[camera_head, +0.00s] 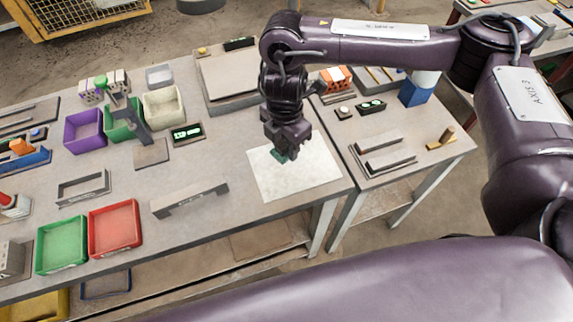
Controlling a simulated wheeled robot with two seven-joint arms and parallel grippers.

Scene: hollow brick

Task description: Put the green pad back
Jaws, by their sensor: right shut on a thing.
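The green pad (279,156) is a small dark green piece at the tips of my right gripper (284,152). My right gripper is shut on it, low over the white sheet (310,180) at the table's right end. The gripper hides most of the pad, and I cannot tell whether it touches the sheet. A green bin (118,133) stands between a purple bin and a cream bin at the back left. A green tray (62,246) lies at the front left. My left gripper is not in view.
A red tray (116,228) lies beside the green tray. A grey bar (189,198) lies left of the sheet. A black display box (187,133) and a square plate (151,154) lie behind it. A second table (430,155) stands at the right. Bare tabletop surrounds the bar.

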